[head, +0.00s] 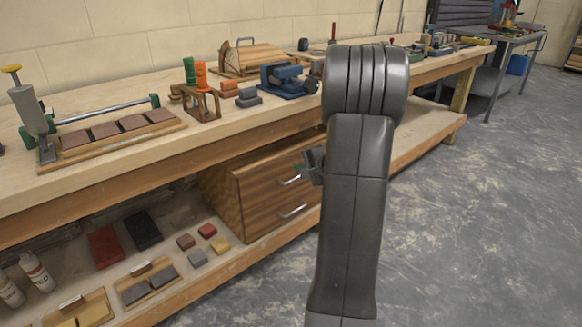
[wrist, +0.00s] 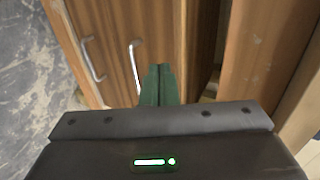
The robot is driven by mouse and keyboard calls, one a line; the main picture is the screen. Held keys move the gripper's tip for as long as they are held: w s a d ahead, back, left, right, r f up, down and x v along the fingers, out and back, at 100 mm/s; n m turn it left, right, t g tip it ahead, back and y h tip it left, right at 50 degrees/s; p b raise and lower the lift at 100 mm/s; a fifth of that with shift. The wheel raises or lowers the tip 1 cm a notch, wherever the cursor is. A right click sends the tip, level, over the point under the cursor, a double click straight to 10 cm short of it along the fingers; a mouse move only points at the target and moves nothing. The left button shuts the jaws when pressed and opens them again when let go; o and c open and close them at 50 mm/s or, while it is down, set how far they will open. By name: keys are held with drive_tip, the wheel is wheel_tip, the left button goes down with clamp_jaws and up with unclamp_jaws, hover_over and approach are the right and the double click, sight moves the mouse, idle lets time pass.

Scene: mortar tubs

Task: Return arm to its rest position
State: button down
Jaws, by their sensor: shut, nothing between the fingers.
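My gripper (wrist: 159,72) shows in the wrist view with its two green fingers together and nothing between them. It points toward the wooden drawer cabinet (wrist: 200,40) under the bench. In the head view my gripper (head: 309,167) is a small dark shape at the left edge of my arm, in front of the cabinet (head: 232,205). My arm rises through the middle of the head view and hides part of the bench and the cabinet's right side.
The workbench (head: 110,165) runs along the wall, with a blue vise (head: 288,80), a wooden rack (head: 202,104) and a long tile board (head: 120,130) on top. The lower shelf (head: 235,262) holds bottles and several blocks. The concrete floor (head: 470,220) at right is clear.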

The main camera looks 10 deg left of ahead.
drive_tip(key=shift+v, duration=0.9)
drive_tip(key=shift+f, duration=0.1)
drive_tip(key=b, duration=0.2)
approach(274, 166)
wheel_tip(274, 166, down, 2)
drive_tip(key=shift+w+a+f+p, duration=0.2)
drive_tip(key=shift+w+a, duration=0.35)
drive_tip(key=shift+a, duration=0.25)
drive_tip(key=shift+w+a+f+p, duration=0.2)
drive_tip(key=shift+w+a, duration=0.35)
drive_tip(key=shift+a, duration=0.2)
drive_tip(key=shift+w+a+f+p, duration=0.2)
drive_tip(key=shift+w+a, duration=0.3)
drive_tip(key=shift+a, duration=0.3)
drive_tip(key=shift+s, duration=0.1)
